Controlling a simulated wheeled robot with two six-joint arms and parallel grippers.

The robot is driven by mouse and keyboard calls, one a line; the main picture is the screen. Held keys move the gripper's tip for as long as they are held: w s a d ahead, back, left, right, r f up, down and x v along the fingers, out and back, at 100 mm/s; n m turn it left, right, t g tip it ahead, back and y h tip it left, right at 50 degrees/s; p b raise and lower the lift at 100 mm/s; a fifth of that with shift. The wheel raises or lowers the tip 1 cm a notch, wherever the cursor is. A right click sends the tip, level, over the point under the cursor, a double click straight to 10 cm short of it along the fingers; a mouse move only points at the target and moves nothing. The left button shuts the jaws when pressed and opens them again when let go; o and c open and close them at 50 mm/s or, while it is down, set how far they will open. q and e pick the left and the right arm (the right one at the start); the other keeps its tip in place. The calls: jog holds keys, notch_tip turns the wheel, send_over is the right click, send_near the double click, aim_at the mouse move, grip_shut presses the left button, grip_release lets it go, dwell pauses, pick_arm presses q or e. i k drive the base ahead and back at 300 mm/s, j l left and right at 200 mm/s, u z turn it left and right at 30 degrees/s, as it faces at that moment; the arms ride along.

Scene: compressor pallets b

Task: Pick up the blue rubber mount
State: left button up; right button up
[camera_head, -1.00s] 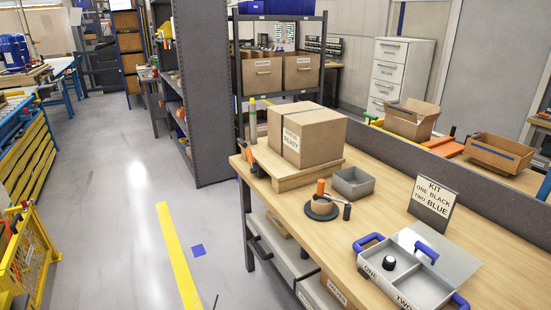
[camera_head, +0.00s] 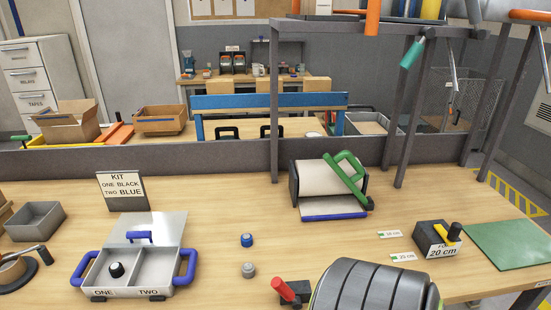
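A small blue rubber mount (camera_head: 247,240) stands on the wooden workbench (camera_head: 215,213), right of the open kit case. A similar small grey mount (camera_head: 248,270) stands just in front of it. The grey case (camera_head: 165,289) has blue handles, a raised lid and two compartments marked ONE and TWO. A black mount (camera_head: 116,269) sits in compartment ONE; compartment TWO is empty. A sign (camera_head: 122,190) behind reads KIT ONE BLACK TWO BLUE. Neither of my grippers is in view.
A dark ribbed rounded form (camera_head: 375,288) fills the bottom edge, with a red-handled tool (camera_head: 287,291) left of it. A paper-roll holder (camera_head: 328,182) with a green handle stands behind. A grey bin (camera_head: 35,221) is at left.

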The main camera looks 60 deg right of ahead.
aim_at(246, 239)
jog(key=z, duration=1.7)
